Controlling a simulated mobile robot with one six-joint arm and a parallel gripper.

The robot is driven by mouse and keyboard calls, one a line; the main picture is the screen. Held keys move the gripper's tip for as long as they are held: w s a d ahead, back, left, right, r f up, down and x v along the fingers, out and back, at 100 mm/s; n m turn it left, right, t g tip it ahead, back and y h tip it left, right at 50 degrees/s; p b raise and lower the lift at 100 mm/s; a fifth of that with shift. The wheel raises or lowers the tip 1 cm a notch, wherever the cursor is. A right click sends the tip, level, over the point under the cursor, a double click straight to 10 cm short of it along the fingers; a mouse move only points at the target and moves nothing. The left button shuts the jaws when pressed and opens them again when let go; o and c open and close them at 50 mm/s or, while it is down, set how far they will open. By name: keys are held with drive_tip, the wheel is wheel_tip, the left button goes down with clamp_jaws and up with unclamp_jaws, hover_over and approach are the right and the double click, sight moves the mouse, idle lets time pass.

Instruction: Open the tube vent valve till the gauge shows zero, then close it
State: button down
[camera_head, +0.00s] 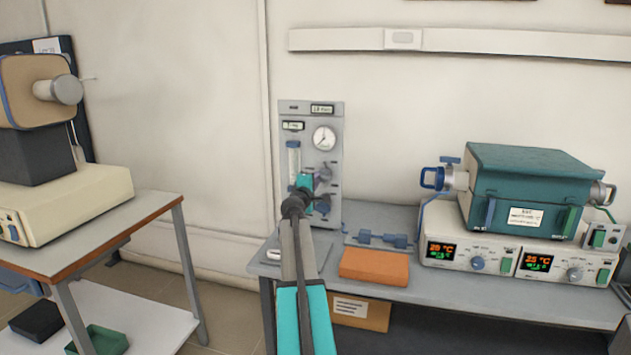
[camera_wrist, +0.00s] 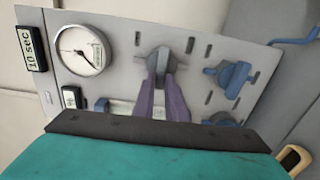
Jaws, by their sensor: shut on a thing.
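The grey gas panel (camera_head: 334,113) stands upright at the back of the bench by the wall; it also fills much of the wrist view (camera_wrist: 120,25). Its round white gauge (camera_head: 324,137) has a dark needle, and the gauge shows at upper left in the wrist view (camera_wrist: 82,50); its reading is too small to tell. My gripper (camera_wrist: 161,80) is shut on a grey valve handle (camera_wrist: 157,57) on the panel. In the head view my arm and gripper (camera_head: 308,184) cover part of that valve. No readable label shows which valve this is.
A blue valve (camera_wrist: 230,76) sits beside the held one, with another blue part below it. A flow tube (camera_head: 293,160) is on the panel's left. An orange block (camera_head: 374,266) and blue fittings (camera_head: 382,239) lie on the bench. A teal furnace (camera_head: 530,185) stands at right.

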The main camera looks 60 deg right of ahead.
drive_tip(key=shift+s, duration=0.1)
drive_tip(key=c, duration=1.8)
unclamp_jaws()
drive_tip(key=shift+a, duration=0.1)
drive_tip(key=b+v, duration=0.1)
drive_tip(key=v, duration=1.2)
drive_tip(key=shift+a, duration=0.3)
